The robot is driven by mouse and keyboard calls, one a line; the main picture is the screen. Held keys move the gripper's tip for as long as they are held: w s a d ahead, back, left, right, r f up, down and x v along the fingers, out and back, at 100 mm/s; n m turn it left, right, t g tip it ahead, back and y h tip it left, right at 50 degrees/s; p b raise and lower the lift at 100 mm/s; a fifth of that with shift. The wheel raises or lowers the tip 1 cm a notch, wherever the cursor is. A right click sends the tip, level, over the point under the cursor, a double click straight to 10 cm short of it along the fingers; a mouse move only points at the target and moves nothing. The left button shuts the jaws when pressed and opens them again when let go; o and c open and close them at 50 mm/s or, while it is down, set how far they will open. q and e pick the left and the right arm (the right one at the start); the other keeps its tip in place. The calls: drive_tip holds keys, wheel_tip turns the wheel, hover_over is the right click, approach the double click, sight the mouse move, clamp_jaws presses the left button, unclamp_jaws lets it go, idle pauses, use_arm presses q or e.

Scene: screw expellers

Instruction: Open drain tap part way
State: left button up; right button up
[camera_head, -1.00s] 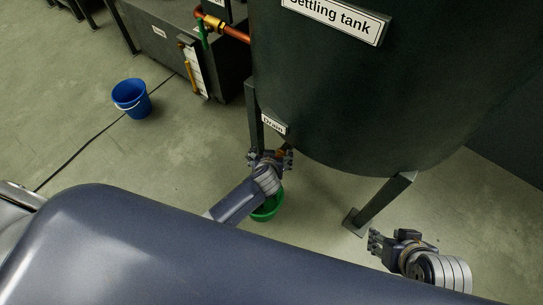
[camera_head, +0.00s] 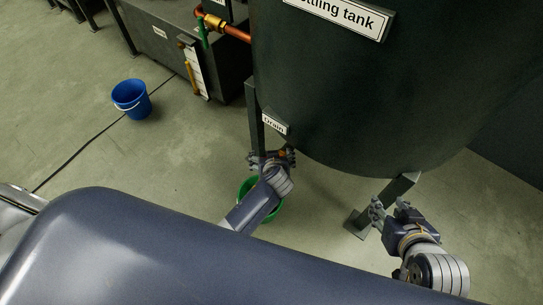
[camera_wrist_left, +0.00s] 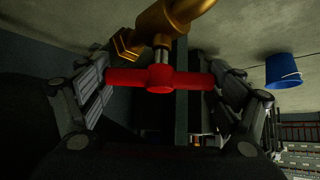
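The drain tap has a brass body (camera_wrist_left: 165,22) and a red T-shaped handle (camera_wrist_left: 160,79), seen close up in the left wrist view. My left gripper (camera_head: 272,157) is at the tap below the "Drain" label (camera_head: 274,123). In the left wrist view its two fingers (camera_wrist_left: 160,80) stand at the two ends of the red handle, and the pads appear to touch it. In the head view my gripper mostly hides the tap. My right gripper (camera_head: 390,208) is open and empty near a tank leg. A green bucket (camera_head: 247,187) is on the floor below, partly hidden by my left arm.
The dark settling tank (camera_head: 370,90) fills the upper right and stands on legs (camera_head: 385,205). A blue bucket (camera_head: 131,98) stands at the left, also in the left wrist view (camera_wrist_left: 283,70). The left floor is mostly clear.

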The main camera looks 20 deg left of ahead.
use_arm(q)
drive_tip(key=shift+o, duration=0.5)
drive_tip(key=shift+r, duration=0.1)
drive_tip(key=v, duration=0.7)
drive_tip(key=shift+s+r, duration=0.1)
drive_tip(key=shift+s, duration=0.05)
idle(0.3)
